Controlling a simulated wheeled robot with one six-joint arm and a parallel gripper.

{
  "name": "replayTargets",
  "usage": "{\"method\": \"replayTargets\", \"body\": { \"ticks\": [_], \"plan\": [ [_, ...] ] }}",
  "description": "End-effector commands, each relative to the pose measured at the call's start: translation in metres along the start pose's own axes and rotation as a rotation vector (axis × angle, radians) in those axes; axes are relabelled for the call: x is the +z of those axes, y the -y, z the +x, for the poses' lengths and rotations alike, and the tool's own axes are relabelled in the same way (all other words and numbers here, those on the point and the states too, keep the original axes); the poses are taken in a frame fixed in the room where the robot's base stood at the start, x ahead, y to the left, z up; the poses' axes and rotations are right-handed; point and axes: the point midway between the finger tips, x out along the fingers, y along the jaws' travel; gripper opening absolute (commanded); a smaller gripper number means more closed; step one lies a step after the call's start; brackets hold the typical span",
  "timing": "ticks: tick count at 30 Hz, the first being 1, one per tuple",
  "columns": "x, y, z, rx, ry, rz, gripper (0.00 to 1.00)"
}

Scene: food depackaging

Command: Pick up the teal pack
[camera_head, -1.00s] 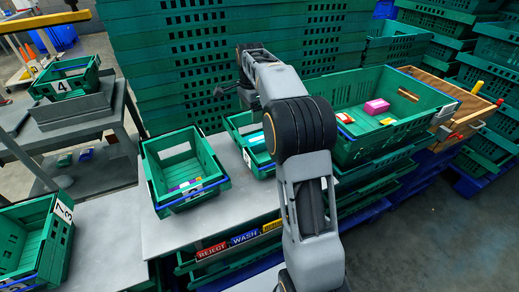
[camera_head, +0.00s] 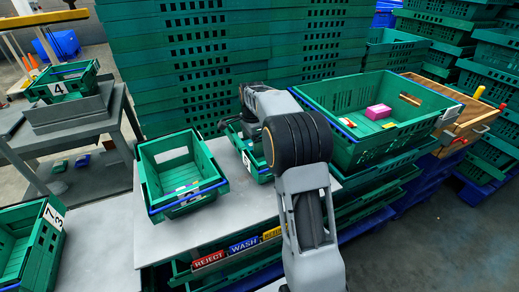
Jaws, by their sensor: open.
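I cannot make out the teal pack in the current view. The small green crate (camera_head: 262,177) in the middle of the table is partly covered by my arm, and its inside is mostly hidden. My gripper (camera_head: 228,124) is over the back left rim of this crate, low and mostly hidden behind my wrist. Only a small part of it shows, and I see nothing held. Left of it, a green crate (camera_head: 154,172) holds small packs (camera_head: 186,190) at its front.
A large green crate (camera_head: 362,160) at right holds a magenta pack (camera_head: 378,111), a red pack (camera_head: 347,122) and a small yellow-green pack (camera_head: 389,125). REJECT (camera_head: 208,259) and WASH (camera_head: 244,244) signs line the table front. Tall crate stacks (camera_head: 180,60) stand behind.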

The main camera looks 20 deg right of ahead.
Motion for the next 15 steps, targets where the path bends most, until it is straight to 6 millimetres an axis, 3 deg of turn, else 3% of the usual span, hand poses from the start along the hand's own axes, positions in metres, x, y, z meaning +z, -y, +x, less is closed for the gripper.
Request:
{"method": "replayTargets", "body": {
  "ticks": [4, 11, 15],
  "plan": [
    [0.0, -0.001, 0.021, 0.001, 0.0, 0.0, 0.79],
    [0.0, 0.0, 0.023, -0.001, 0.0, 0.0, 0.79],
    [0.0, 0.0, 0.022, -0.001, 0.0, 0.0, 0.67]
  ]
}}
